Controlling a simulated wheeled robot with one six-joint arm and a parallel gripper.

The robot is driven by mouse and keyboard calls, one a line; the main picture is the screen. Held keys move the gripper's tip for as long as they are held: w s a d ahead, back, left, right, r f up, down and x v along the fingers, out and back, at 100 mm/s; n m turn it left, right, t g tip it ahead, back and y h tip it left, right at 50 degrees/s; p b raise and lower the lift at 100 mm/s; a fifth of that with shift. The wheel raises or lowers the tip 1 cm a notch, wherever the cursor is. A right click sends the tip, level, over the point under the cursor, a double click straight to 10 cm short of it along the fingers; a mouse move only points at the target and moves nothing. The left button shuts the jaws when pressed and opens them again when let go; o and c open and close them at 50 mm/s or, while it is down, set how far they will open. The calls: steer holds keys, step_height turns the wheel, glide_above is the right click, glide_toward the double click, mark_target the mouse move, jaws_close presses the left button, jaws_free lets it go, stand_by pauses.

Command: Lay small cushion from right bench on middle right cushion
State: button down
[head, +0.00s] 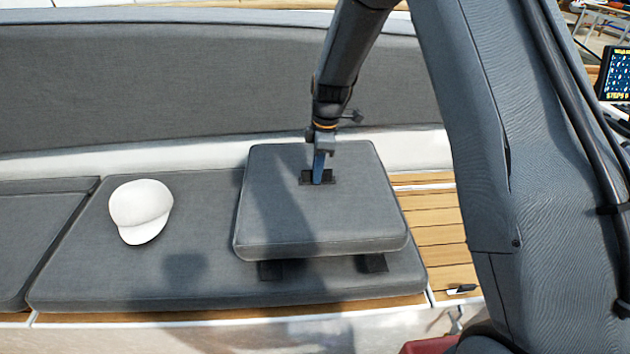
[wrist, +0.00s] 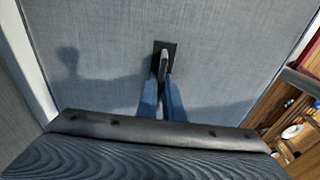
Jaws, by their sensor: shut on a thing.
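The small cushion (head: 320,222) is a grey square pad with a black patch and handle in the middle of its top. My gripper (head: 321,172) is shut on that handle, and its blue fingers also show in the wrist view (wrist: 163,92). The small cushion is over the right part of a longer grey bench cushion (head: 110,268). Two dark tabs show under its front edge. I cannot tell whether it rests fully on the long cushion or is slightly above it. In the wrist view the small cushion (wrist: 225,60) fills most of the picture.
A white cap (head: 141,210) lies on the long cushion, left of the small cushion. Another grey cushion (head: 38,230) is at the far left. A grey backrest (head: 180,85) runs behind. Bare wooden slats (head: 432,222) lie to the right. A dark post-like part of mine blocks the right side.

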steer(key=shift+f+p, duration=0.3)
steer(key=shift+f, duration=1.45)
steer(key=shift+f, duration=0.15)
steer(key=c, duration=1.9)
jaws_free()
steer(key=r, duration=0.4)
steer(key=d+r+b, duration=0.1)
steer(key=r, duration=0.3)
steer(key=r+b, duration=0.1)
steer(key=r, duration=0.3)
steer(key=shift+s+d+r, duration=0.1)
steer(key=shift+d, duration=0.15)
steer(key=s+d+m, duration=0.4)
steer(key=s+m, duration=0.2)
steer(key=s, duration=0.3)
steer(key=s+d+m+h, duration=0.1)
steer(key=s+d+m, duration=0.3)
steer(key=s, duration=0.6)
steer(key=s+d+m, duration=0.3)
steer(key=s+m, duration=0.5)
steer(key=s, duration=0.1)
steer(key=shift+s+d+r, duration=0.35)
steer(key=shift+s+d, duration=0.05)
